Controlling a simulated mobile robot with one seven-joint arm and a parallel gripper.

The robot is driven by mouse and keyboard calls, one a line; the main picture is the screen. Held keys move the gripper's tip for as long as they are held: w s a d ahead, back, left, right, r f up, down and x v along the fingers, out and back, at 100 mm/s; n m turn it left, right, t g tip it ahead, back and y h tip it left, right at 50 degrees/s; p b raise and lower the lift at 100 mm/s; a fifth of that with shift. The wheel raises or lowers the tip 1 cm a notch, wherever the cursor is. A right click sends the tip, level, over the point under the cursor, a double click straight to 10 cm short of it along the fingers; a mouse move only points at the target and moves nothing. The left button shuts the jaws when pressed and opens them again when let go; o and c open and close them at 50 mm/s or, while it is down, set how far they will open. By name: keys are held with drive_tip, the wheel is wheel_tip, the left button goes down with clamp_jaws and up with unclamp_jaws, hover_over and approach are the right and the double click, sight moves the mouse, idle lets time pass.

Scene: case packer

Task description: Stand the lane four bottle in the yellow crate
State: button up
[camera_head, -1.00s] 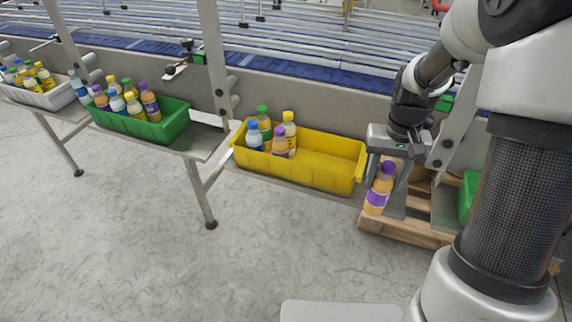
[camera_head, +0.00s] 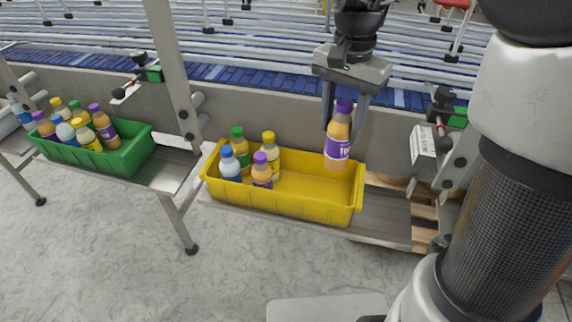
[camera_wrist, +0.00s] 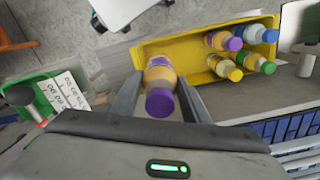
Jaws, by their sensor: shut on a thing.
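My gripper (camera_head: 345,118) is shut on an orange bottle (camera_head: 338,142) with a purple cap and purple label. The bottle hangs nearly upright over the right end of the yellow crate (camera_head: 290,207). It also shows in the wrist view (camera_wrist: 160,78), between the two fingers. Whether its base is below the crate's rim is hard to tell. The left half of the crate holds a blue-capped bottle (camera_head: 230,165), a green-capped bottle (camera_head: 240,148), a yellow-capped bottle (camera_head: 269,157) and a purple-capped bottle (camera_head: 262,172). The crate's right half is otherwise empty.
A green crate (camera_head: 125,165) with several bottles stands to the left, past a metal post (camera_head: 172,70). The conveyor (camera_head: 215,72) runs behind. A white label box (camera_head: 422,155) and a sensor bracket stand to the right of the yellow crate.

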sight(334, 168)
drive_tip(key=f, duration=1.2)
drive_tip(key=shift+s+f, duration=0.2)
drive_tip(key=shift+f, duration=0.2)
drive_tip(key=shift+w+f, duration=0.1)
drive_tip(key=shift+f, duration=2.4)
drive_tip(key=shift+f+b, duration=0.2)
drive_tip(key=shift+b, duration=0.15)
drive_tip(key=o, duration=1.3)
drive_tip(key=shift+c, duration=0.2)
drive_tip(key=shift+r, duration=0.1)
